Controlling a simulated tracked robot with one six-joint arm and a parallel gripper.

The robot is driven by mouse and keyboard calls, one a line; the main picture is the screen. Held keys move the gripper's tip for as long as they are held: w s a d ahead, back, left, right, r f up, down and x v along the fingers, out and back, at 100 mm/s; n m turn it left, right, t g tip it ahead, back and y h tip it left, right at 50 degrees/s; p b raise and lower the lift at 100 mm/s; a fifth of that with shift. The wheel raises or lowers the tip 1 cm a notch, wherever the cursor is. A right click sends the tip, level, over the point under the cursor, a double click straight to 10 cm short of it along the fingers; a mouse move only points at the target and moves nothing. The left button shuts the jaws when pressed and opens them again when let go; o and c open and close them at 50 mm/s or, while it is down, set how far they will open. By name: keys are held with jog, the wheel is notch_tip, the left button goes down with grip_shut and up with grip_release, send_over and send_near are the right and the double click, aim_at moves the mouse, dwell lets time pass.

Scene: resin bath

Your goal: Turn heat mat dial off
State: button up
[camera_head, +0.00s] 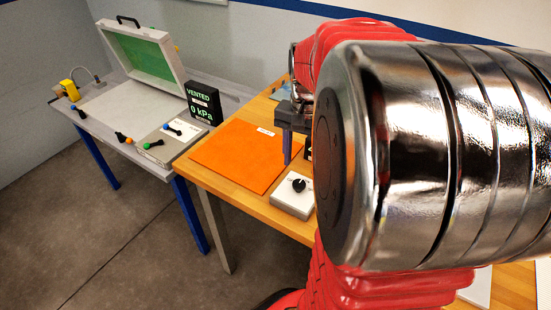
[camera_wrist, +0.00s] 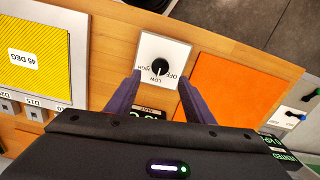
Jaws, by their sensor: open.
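The heat mat dial is a black knob (camera_wrist: 160,66) on a white box (camera_wrist: 151,45) marked HIGH, LOW and OFF. In the wrist view the knob lies between the tips of my gripper (camera_wrist: 159,78). The fingers are open, one to each side, and I cannot tell how far above the knob they are. Its pointer setting is too small to read surely. In the head view the knob (camera_head: 298,185) and its box (camera_head: 290,202) sit at the table's front edge, with my gripper (camera_head: 289,160) seen behind them. The orange heat mat (camera_head: 240,155) lies to their left.
A black mat display (camera_wrist: 152,113) is partly hidden by my gripper. A yellow striped plate marked 45 DEG (camera_wrist: 38,55) lies at the wrist view's left. Another table holds an open chamber with a green-lined lid (camera_head: 140,55) and a VENTED, 0 kPa display (camera_head: 200,100).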

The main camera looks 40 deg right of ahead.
aim_at(300, 183)
notch_tip(300, 183, down, 7)
jog(key=shift+f, duration=0.2)
jog(key=shift+c, duration=0.3)
jog(key=c, duration=0.9)
jog(key=shift+a, duration=0.2)
jog(key=shift+c, duration=0.4)
jog(key=shift+d, duration=0.25)
jog(key=shift+n, duration=0.3)
